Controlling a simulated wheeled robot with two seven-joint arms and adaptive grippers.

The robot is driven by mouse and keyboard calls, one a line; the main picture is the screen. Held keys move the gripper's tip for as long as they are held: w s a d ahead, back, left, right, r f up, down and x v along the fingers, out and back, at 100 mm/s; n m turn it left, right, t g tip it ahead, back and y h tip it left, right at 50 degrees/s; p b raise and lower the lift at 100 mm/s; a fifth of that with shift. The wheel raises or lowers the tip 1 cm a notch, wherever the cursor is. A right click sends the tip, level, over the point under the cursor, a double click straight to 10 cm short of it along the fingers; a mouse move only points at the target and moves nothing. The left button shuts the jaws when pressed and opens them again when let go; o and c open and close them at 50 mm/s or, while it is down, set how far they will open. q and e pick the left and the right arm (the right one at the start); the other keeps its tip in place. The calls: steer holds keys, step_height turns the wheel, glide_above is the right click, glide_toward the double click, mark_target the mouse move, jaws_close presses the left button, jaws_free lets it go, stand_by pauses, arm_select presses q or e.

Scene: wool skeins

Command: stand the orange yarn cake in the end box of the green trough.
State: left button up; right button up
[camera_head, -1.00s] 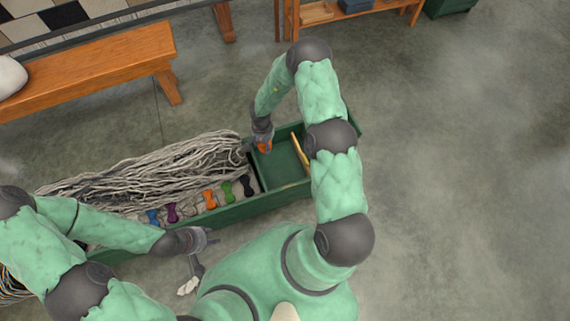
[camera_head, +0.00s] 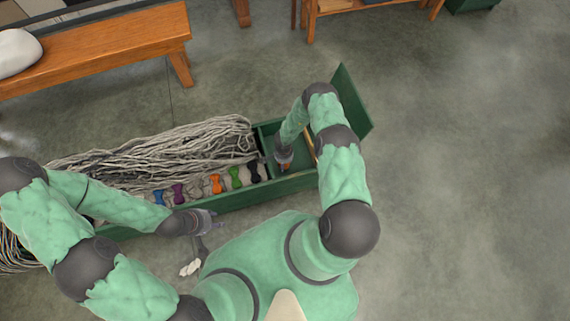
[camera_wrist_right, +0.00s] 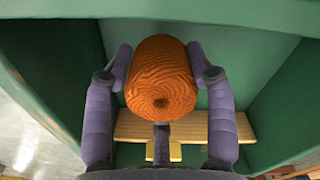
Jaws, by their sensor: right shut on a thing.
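The orange yarn cake (camera_wrist_right: 160,78) is in the right wrist view, its end with the small centre hole turned towards the camera. My right gripper (camera_head: 284,160) is shut on it, one finger on each side. The gripper is over or inside the end box of the green trough (camera_head: 235,198); green walls surround the cake in the wrist view. Whether the cake touches the floor of the box cannot be told. My left gripper (camera_head: 213,222) is near the trough's front side, apart from the cake; its jaw opening is unclear.
A wooden strip (camera_wrist_right: 190,125) crosses the end box beside the cake. A green panel (camera_head: 352,100) rises at the trough's right end. Grey strands (camera_head: 160,145) and several coloured ties (camera_head: 215,184) fill the longer part. A wooden bench (camera_head: 100,45) stands behind; the floor at right is clear.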

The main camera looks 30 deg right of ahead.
step_height(320, 180, down, 4)
steer(key=shift+f+b, duration=0.15)
steer(key=shift+b, duration=0.7)
steer(key=shift+f, duration=0.1)
steer(key=o, duration=1.1)
steer(key=shift+o, duration=0.2)
